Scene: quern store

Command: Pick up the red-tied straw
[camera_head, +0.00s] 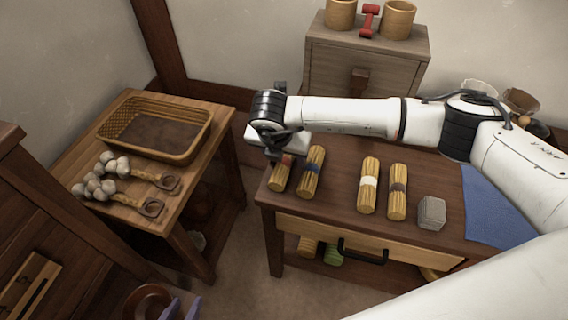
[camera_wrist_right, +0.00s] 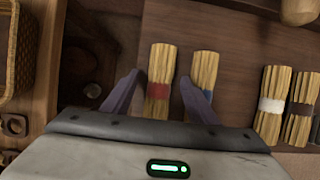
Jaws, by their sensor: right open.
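The red-tied straw (camera_head: 281,174) is a yellow bundle with a red band, at the left end of the dark table. The right gripper covers part of it in the head view. In the right wrist view the red-tied straw (camera_wrist_right: 159,80) shows between the two purple fingers of my right gripper (camera_wrist_right: 159,78), which is open and above it. I cannot tell whether the fingers touch it. My right gripper (camera_head: 282,152) also shows in the head view.
A blue-tied bundle (camera_head: 311,172) lies just right of the red-tied one. White-tied (camera_head: 369,186) and brown-tied (camera_head: 398,192) bundles and a grey block (camera_head: 432,212) lie further right, then a blue cloth (camera_head: 494,212). A basket (camera_head: 193,150) stands on the left table.

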